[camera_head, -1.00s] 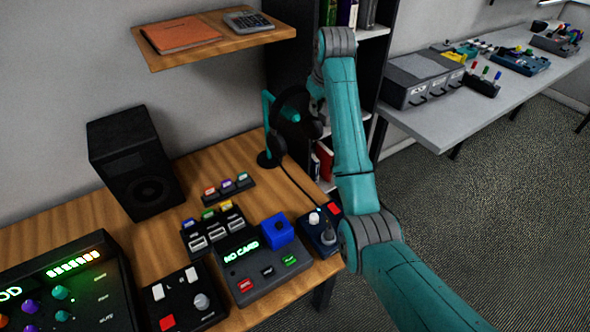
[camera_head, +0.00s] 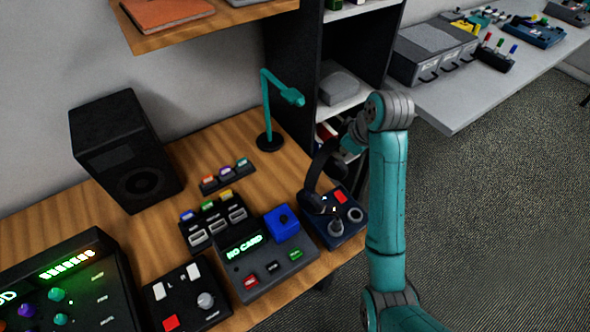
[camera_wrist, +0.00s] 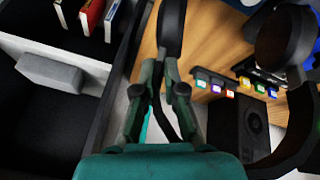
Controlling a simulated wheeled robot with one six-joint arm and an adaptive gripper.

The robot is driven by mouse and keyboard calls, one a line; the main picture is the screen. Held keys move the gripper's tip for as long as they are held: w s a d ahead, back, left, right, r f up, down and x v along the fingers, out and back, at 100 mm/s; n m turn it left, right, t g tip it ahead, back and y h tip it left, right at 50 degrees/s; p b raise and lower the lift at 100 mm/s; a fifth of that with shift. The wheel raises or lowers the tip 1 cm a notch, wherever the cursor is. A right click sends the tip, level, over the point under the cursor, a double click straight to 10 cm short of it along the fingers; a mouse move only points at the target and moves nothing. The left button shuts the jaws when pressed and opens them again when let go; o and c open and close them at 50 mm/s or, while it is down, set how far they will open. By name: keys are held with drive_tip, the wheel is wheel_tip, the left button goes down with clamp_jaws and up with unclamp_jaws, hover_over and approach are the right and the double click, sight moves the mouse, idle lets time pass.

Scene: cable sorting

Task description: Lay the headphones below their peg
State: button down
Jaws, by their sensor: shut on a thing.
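The black headphones (camera_head: 313,180) hang from my gripper (camera_head: 347,146) in the head view, over the right end of the wooden desk. In the wrist view my gripper (camera_wrist: 160,75) is shut on the dark headband (camera_wrist: 172,28), and large dark rounded parts of the headphones (camera_wrist: 277,40) fill the right side. The teal peg (camera_head: 285,92) is bare, on its stand with a round black base (camera_head: 270,141), left of and behind my gripper. In the head view the lower ear cup overlaps the dark blue control box (camera_head: 340,228); I cannot tell whether they touch.
A card reader (camera_head: 262,262), a row of coloured tags (camera_head: 225,178) and a black speaker (camera_head: 125,158) stand on the desk. An open shelf (camera_head: 345,90) is close behind my gripper. Bare wood (camera_head: 240,150) lies around the stand's base.

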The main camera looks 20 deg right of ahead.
drive_tip(key=w+a+f, duration=0.4)
drive_tip(key=w+f, duration=0.4)
drive_tip(key=w, duration=0.5)
drive_tip(key=shift+w+f, duration=0.1)
drive_tip(key=c, duration=1.3)
unclamp_jaws()
drive_tip(key=shift+o, duration=0.2)
